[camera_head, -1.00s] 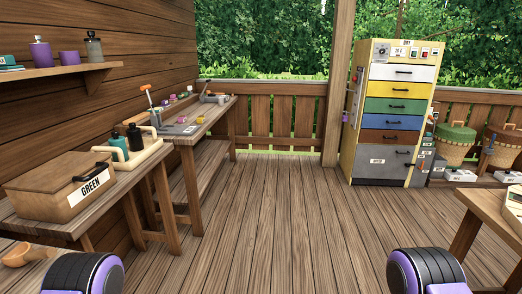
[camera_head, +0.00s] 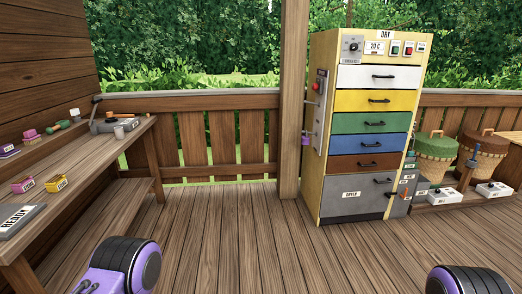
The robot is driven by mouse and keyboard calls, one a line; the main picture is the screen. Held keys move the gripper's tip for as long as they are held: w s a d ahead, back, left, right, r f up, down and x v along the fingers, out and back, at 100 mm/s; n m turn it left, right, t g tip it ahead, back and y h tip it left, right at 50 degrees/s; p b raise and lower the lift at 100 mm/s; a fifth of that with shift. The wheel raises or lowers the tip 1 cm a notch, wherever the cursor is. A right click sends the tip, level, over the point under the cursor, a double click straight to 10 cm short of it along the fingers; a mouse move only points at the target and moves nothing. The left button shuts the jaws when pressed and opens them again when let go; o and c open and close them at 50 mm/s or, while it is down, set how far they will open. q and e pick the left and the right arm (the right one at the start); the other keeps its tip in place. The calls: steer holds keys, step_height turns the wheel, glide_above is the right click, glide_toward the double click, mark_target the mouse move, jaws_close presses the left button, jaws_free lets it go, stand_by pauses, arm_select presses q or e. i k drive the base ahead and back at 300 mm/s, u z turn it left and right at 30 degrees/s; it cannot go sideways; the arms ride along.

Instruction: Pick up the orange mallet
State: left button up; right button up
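A small tool with an orange handle (camera_head: 124,115) lies at the far end of the left workbench (camera_head: 140,128), beside a grey block-like holder. It may be the orange mallet, but its head is too small to make out. Only purple-and-black parts of my two arms show at the bottom edge, left and right. Neither gripper's fingers are in view, and nothing is seen held.
A yellow dryer cabinet (camera_head: 316,150) with coloured drawers stands ahead, right of a wooden post (camera_head: 293,90). Baskets (camera_head: 435,158) stand at right. The middle floor is clear.

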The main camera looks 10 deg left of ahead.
mark_target(109, 114)
steer(key=u, duration=0.4)
steer(key=i, duration=2.45)
steer(key=u, duration=0.8)
steer(key=i, duration=0.75)
steer(key=u, duration=0.25)
